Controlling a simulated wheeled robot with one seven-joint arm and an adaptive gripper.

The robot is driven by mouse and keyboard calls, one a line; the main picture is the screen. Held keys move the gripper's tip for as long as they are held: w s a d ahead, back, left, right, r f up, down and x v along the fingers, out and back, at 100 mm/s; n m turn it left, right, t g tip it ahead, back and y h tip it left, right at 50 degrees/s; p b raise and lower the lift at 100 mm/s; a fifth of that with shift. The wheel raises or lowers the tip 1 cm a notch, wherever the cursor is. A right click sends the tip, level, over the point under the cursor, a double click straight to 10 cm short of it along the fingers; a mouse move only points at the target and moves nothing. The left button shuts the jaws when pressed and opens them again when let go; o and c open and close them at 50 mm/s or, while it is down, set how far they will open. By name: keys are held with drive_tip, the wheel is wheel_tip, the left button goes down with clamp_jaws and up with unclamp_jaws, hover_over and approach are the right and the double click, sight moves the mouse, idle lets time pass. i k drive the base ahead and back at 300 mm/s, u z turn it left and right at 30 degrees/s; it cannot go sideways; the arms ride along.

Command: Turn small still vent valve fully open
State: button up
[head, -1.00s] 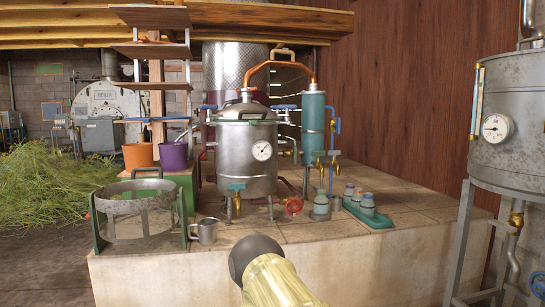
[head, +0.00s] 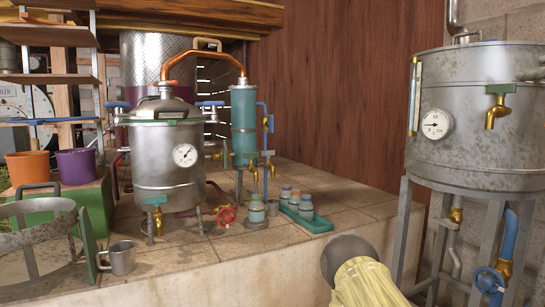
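The small still (head: 165,175) is a steel pot with a domed lid and a round dial, standing on the tiled ledge. Blue-handled fittings sit at its upper left (head: 118,106) and upper right (head: 210,104). A brass tap with a green handle (head: 157,212) is at its lower front, and a red handwheel (head: 227,215) is low at its right. I cannot tell which of these is the vent valve, or how far any is turned. Part of my arm shows at the bottom, right of centre, apart from the still. My gripper is not in view.
A teal condenser (head: 244,125) joins the still by a copper pipe. A green tray (head: 306,221) of small bottles, a metal mug (head: 118,257) and a round metal stand (head: 35,240) are on the ledge. A large tank (head: 470,120) on legs stands at right.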

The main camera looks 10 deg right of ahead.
sight(224, 158)
drive_tip(key=z, duration=0.15)
drive_tip(key=i, duration=0.6)
drive_tip(key=u, duration=0.6)
drive_tip(key=i, duration=0.5)
drive_tip(key=u, duration=0.55)
